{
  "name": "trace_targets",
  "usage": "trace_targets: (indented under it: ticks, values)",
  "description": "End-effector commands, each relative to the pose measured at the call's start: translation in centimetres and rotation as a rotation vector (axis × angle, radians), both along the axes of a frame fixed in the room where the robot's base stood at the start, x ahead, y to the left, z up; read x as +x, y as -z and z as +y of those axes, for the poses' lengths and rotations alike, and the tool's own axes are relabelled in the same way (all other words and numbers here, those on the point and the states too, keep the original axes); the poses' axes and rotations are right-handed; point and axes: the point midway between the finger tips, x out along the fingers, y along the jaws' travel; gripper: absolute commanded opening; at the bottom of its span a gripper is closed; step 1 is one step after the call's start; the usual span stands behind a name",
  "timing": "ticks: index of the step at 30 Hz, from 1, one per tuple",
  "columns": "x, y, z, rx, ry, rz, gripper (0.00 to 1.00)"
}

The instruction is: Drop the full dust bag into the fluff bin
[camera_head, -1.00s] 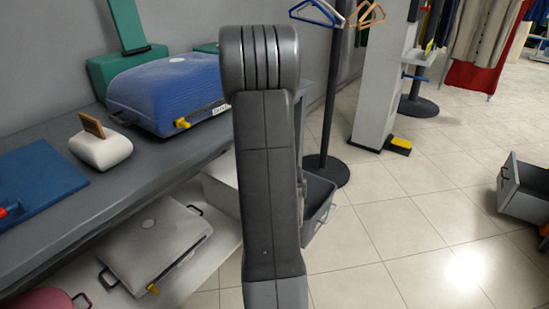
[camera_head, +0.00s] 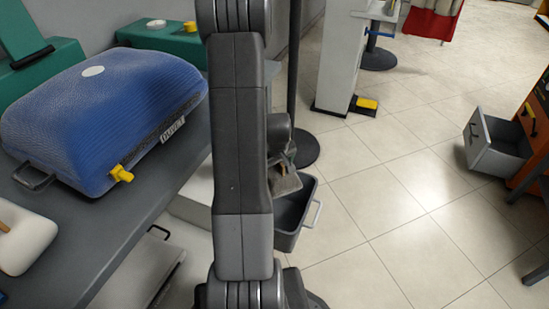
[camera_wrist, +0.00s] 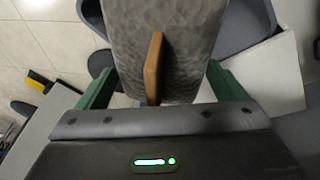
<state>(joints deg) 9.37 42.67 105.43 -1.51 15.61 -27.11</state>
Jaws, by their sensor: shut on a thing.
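My gripper (camera_wrist: 163,85) is shut on a grey, crinkled dust bag (camera_wrist: 185,25) with a tan tab, between its two green fingers in the wrist view. In the head view the bag (camera_head: 287,184) shows in part to the right of my arm, which hides the rest and most of the gripper. A dark grey open bin (camera_head: 308,220) with a pale handle stands on the floor just beyond and below the bag; I take it for the fluff bin. Its rim (camera_wrist: 262,22) curves behind the bag in the wrist view. I cannot tell whether the bag is over its opening.
A grey bench (camera_head: 120,235) at left bears a blue duvet bag (camera_head: 100,115) with a yellow tag and a pale pad (camera_head: 22,240). A dark stand base (camera_head: 305,150) is behind the bin. Tiled floor between is clear.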

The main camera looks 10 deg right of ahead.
Motion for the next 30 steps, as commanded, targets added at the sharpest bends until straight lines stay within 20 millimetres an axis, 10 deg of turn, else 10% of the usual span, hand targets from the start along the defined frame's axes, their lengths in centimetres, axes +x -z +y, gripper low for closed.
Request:
trace_targets:
  ticks: [12,23,24,30]
  values:
    - [0.0,4.9,0.0,0.000,0.000,0.001,0.53]
    - [0.0,5.2,0.1,0.000,0.000,0.000,0.53]
    - [0.0,5.2,0.1,0.000,0.000,0.000,0.98]
    - [0.0,5.2,0.1,0.000,0.000,0.001,1.00]
